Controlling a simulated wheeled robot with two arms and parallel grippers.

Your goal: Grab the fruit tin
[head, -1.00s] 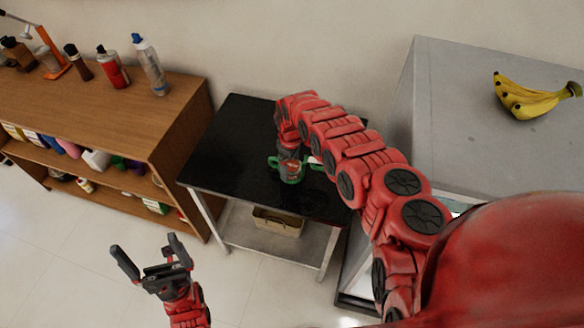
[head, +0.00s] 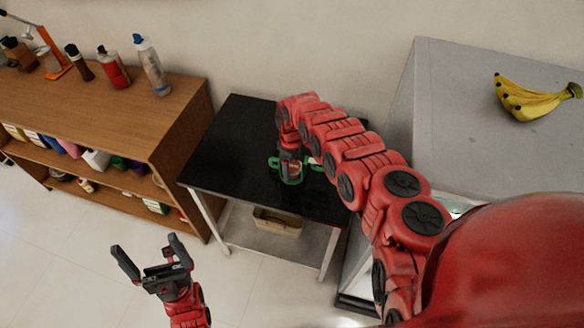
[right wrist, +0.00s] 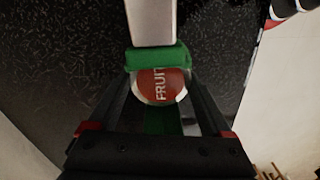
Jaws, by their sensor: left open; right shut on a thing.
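The fruit tin (right wrist: 162,87) shows in the right wrist view as a red label lettered FRUIT, between the fingers of my right gripper (right wrist: 160,100). Green parts lie around the label. In the head view, green parts at the tin (head: 292,181) show at the tip of my right arm, over the black table (head: 240,150); the arm hides most of the rest. My right gripper is shut on the tin. I cannot tell whether the tin touches the table. My left gripper (head: 152,256) is open and empty above the floor, left of the table.
A pale bar-shaped thing (right wrist: 150,20) lies beyond the tin. A box (head: 277,222) sits on the lower shelf. A wooden shelf unit (head: 120,105) with bottles stands at left. Bananas (head: 534,98) lie on the grey cabinet (head: 450,130). The table's left part is clear.

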